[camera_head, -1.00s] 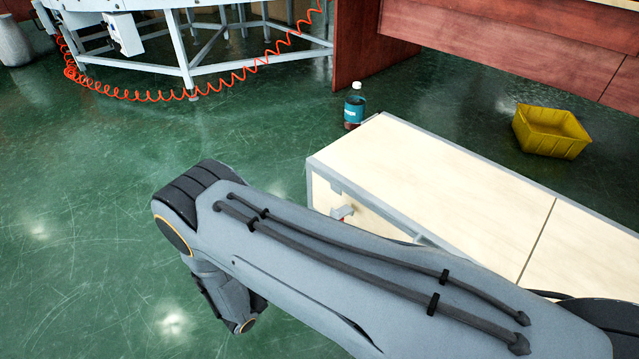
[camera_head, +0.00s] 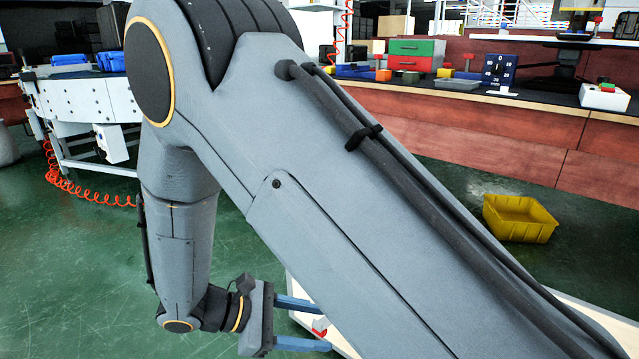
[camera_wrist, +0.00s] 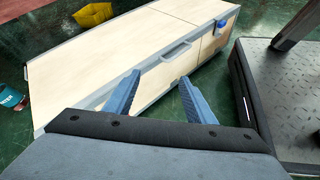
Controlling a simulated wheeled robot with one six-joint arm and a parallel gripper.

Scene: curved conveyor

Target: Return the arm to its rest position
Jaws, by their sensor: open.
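My arm crosses the head view from lower right to upper left, and its forearm hangs down at the left. My gripper (camera_head: 324,326) is at the bottom, its two blue fingers apart and pointing right. It also shows in the wrist view (camera_wrist: 159,77), with an empty gap between the fingers. There it is in front of a low cabinet (camera_wrist: 120,50) with a pale wooden top and front. In the head view my arm hides most of this cabinet (camera_head: 607,318).
A yellow bin (camera_head: 518,218) stands on the green floor beyond the cabinet. A red-fronted bench (camera_head: 480,125) spans the back right. A curved conveyor (camera_head: 80,98) is at the left. Green floor at lower left is clear.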

